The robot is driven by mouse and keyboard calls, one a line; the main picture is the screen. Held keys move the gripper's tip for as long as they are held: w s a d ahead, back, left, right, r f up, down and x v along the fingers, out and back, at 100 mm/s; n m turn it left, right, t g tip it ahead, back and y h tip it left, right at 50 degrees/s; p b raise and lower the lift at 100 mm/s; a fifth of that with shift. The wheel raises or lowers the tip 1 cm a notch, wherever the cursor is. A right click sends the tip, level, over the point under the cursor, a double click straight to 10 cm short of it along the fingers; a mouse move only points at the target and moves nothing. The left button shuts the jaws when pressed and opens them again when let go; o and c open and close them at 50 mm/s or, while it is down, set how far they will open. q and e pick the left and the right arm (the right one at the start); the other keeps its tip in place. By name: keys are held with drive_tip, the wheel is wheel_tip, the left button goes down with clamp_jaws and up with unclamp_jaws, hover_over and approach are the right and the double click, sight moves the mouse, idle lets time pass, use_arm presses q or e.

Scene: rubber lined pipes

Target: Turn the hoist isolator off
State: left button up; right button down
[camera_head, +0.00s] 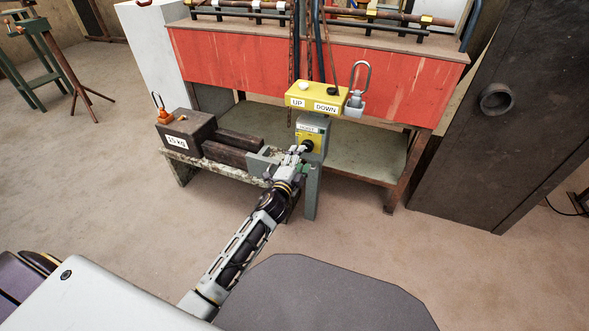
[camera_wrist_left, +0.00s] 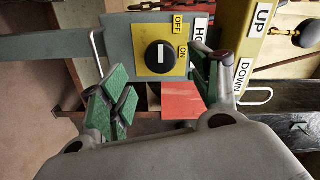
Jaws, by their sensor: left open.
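The hoist isolator (camera_head: 318,127) is a grey box with a yellow plate and a round black knob, standing under the yellow UP/DOWN control box (camera_head: 318,97). In the left wrist view the knob (camera_wrist_left: 160,57) carries a white mark that lies up and down in the picture. The OFF label (camera_wrist_left: 179,25) and ON label (camera_wrist_left: 183,58) sit beside it. My left gripper (camera_head: 298,152) is open in front of the isolator. In the left wrist view its green-padded fingers (camera_wrist_left: 165,82) stand apart, one either side of the knob's line, with no clear contact. My right gripper is not in view.
A 15 kg weight block (camera_head: 186,132) with an orange hook sits on a low stand left of the isolator. A red-fronted bench (camera_head: 240,75) stands behind. A dark cabinet (camera_head: 490,140) is at the right. The floor in front is clear.

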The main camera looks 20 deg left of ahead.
use_arm(q)
drive_tip(key=shift+s, duration=2.35)
drive_tip(key=a+f+n+g+y, duration=0.2)
drive_tip(key=a+f+n, duration=0.15)
drive_tip(key=n, duration=0.25)
drive_tip(key=s+d+f+n+g+h, duration=0.25)
drive_tip(key=s+d+g, duration=0.2)
drive_tip(key=s, duration=0.35)
drive_tip(key=s+d+f+n+g+h, duration=0.2)
drive_tip(key=s+d+f+n+g, duration=0.15)
drive_tip(key=s+d, duration=0.3)
drive_tip(key=s+f+g, duration=0.1)
drive_tip(key=s+f, duration=0.3)
drive_tip(key=s, duration=0.3)
drive_tip(key=s+f+n+g+p, duration=0.1)
drive_tip(key=s+f, duration=0.4)
drive_tip(key=s, duration=0.2)
drive_tip(key=shift+s+d, duration=0.2)
drive_tip(key=shift+s, duration=0.15)
drive_tip(key=shift+f+g+p, duration=0.25)
drive_tip(key=shift+g+p, duration=0.05)
drive_tip(key=shift+p, duration=0.15)
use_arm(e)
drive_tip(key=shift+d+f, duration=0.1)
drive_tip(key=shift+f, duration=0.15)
